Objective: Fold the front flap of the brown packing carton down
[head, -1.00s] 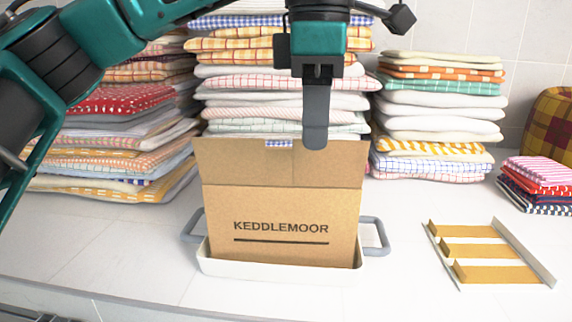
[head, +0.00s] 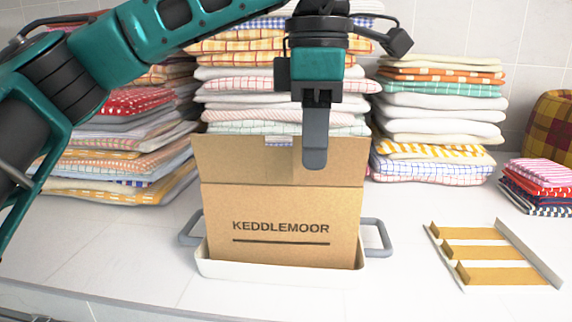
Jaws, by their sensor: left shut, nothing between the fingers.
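The brown packing carton (head: 281,228) stands upright in a shallow white tray with grey handles and carries the print KEDDLEMOOR. Its front flap (head: 240,160) stands up above a crease, leaning slightly toward me at the top. My left gripper (head: 315,165) is shut and empty, pointing down in front of the flap's upper right part. I cannot tell whether its fingertips touch the flap. The carton's inside and other flaps are hidden behind the front flap. My right gripper is out of view.
The white tray (head: 280,270) surrounds the carton's base. Stacks of folded towels stand behind, at left (head: 120,160) and at right (head: 440,120). A white rack with tan slats (head: 490,250) lies at right. The counter between carton and rack is clear.

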